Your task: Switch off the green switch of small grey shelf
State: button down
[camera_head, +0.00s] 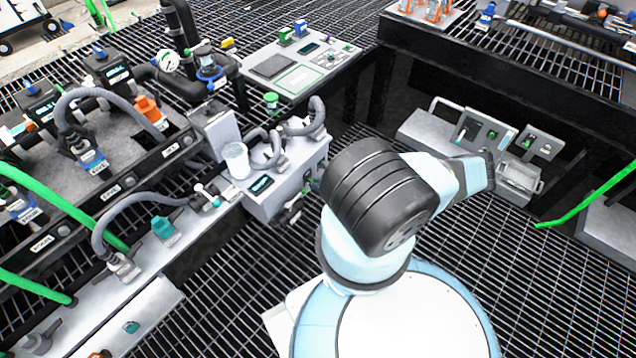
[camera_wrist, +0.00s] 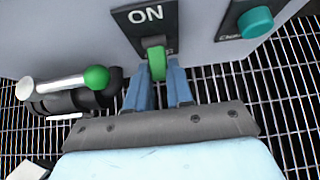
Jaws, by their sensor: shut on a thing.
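In the wrist view, a green switch (camera_wrist: 157,62) sticks out from a black plate (camera_wrist: 147,22) marked ON. The plate is on a grey panel (camera_wrist: 75,35). My gripper (camera_wrist: 159,84) has its two blue fingers on either side of the switch and is shut on it. The lower part of the plate is partly hidden behind the switch and fingers. In the head view my gripper is hidden behind my arm. A grey box (camera_head: 262,200) with dark panels stands just left of my arm there; I cannot tell whether it bears this switch.
In the wrist view, a teal button (camera_wrist: 255,22) sits right of the switch. A lever with a green knob (camera_wrist: 96,77) juts out at the left, close to my fingers. In the head view, a grey unit with a control panel (camera_head: 490,130) stands at the right. Open grating floor lies between.

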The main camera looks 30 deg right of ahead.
jog(key=shift+w+d, duration=0.1)
jog(key=shift+d, duration=0.3)
jog(key=c, duration=1)
grip_release()
jog(key=shift+a, duration=0.15)
jog(key=shift+c, duration=0.2)
jog(key=shift+o, duration=0.2)
jog(key=shift+a, duration=0.1)
jog(key=v, duration=1.3)
jog(key=shift+s+r, duration=0.2)
jog(key=shift+s, duration=0.1)
jog(key=shift+d, duration=0.2)
